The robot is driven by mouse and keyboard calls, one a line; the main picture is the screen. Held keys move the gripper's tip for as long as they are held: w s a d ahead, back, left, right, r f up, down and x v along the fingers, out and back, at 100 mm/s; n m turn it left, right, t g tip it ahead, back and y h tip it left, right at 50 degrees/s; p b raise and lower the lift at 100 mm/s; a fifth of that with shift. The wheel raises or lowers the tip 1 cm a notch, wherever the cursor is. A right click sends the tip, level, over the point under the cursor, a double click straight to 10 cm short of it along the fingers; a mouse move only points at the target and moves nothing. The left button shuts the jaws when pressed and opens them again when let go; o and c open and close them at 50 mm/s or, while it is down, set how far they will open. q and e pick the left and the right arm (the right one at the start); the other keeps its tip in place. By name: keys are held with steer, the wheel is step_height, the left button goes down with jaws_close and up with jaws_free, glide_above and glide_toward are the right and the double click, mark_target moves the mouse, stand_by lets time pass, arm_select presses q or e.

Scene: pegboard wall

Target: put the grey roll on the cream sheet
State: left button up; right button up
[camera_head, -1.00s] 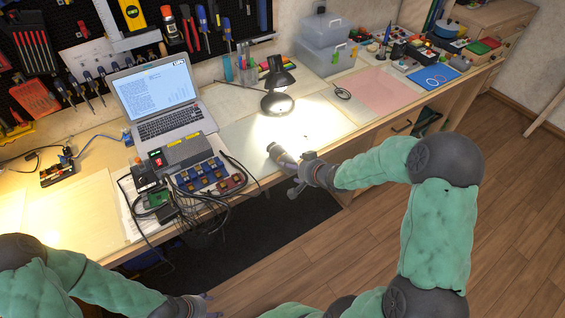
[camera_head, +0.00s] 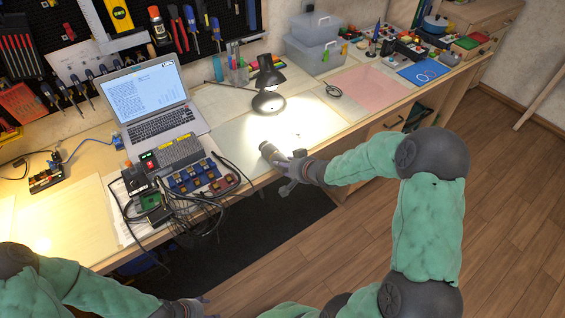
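The grey roll (camera_head: 268,151) lies near the front edge of the bench, below the lamp. My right gripper (camera_head: 285,170) is right at its near end, with its fingers apart on either side; it looks open, but I cannot tell whether it touches the roll. A pale, cream-looking sheet (camera_head: 318,118) lies under the lamp, washed out by its light. Another tan-cream sheet (camera_head: 65,222) lies at the left end of the bench. I cannot tell which is meant. My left gripper (camera_head: 200,306) is low at the bottom edge, small and unclear, away from the bench top.
The lamp (camera_head: 268,102) stands just behind the roll. Left of it are a laptop (camera_head: 155,108) and a cluster of electronics with loose cables (camera_head: 190,200). A pink sheet (camera_head: 365,86), a blue sheet (camera_head: 424,73) and clear boxes (camera_head: 313,52) are farther right.

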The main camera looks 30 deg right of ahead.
mark_target(279, 157)
steer(key=shift+r+p, duration=0.35)
steer(key=shift+r, duration=0.3)
step_height(279, 157, up, 2)
steer(key=shift+r+p, duration=0.25)
steer(key=shift+p, duration=0.5)
steer(key=s+a+r+p, duration=0.4)
steer(key=s+r+p, duration=0.4)
steer(key=s, duration=0.5)
steer(key=w+a, duration=0.5)
steer(key=shift+a+f+m+b, duration=0.25)
steer(key=shift+f+m+b, duration=0.05)
steer(key=shift+m+h, duration=0.5)
steer(key=shift+h, duration=0.2)
steer(key=a+f, duration=0.1)
steer(key=w+a+f, duration=0.1)
steer(key=a+f, duration=0.1)
steer(key=w+a+f, duration=0.1)
steer(key=a, duration=0.1)
steer(key=shift+w+f, duration=0.2)
steer(key=shift+f, duration=0.05)
steer(key=shift+s+a+f, duration=0.1)
steer(key=shift+a+f, duration=0.3)
steer(key=shift+f, duration=0.1)
